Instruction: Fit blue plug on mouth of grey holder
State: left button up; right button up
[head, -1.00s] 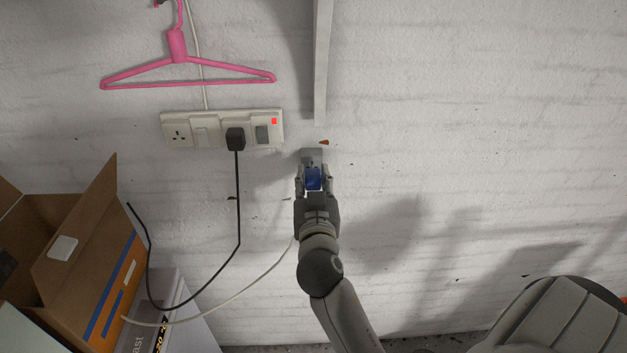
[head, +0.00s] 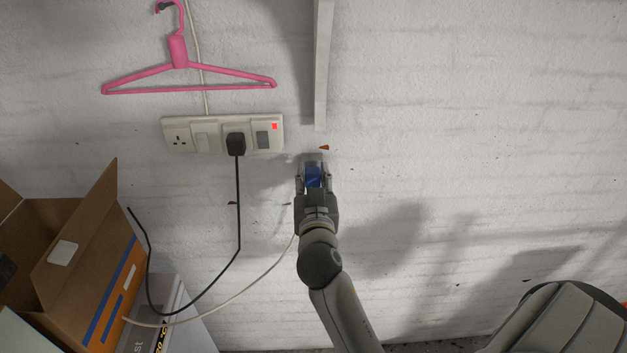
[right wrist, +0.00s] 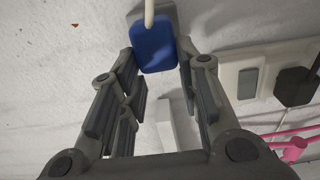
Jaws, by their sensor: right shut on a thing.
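The blue plug (head: 313,177) is between the fingers of my right gripper (head: 314,180), which is shut on it. In the right wrist view the blue plug (right wrist: 154,48) shows as a rounded block with a pale cable, between the fingertips (right wrist: 156,62). The grey holder (head: 312,157) is on the white wall just beyond the fingertips. In the right wrist view the grey holder (right wrist: 136,16) shows partly behind the plug. The plug is at or very close to the holder; I cannot tell whether it is inside the mouth. My left gripper is not in view.
A socket panel (head: 208,135) with a black plug (head: 236,144) is left of my right gripper. A pink hanger (head: 180,66) hangs above it. A grey vertical strip (head: 322,70) is above the holder. A cardboard box (head: 75,265) stands lower left. The wall to the right is clear.

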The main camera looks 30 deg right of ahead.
jog(key=shift+w+d, duration=0.15)
jog(key=shift+w, duration=0.05)
jog(key=shift+w+d, duration=0.1)
jog(key=shift+w, duration=0.05)
jog(key=o, duration=1.1)
jog(key=shift+r, duration=0.1)
notch_tip(320, 180, up, 10)
jog(key=shift+f, duration=0.1)
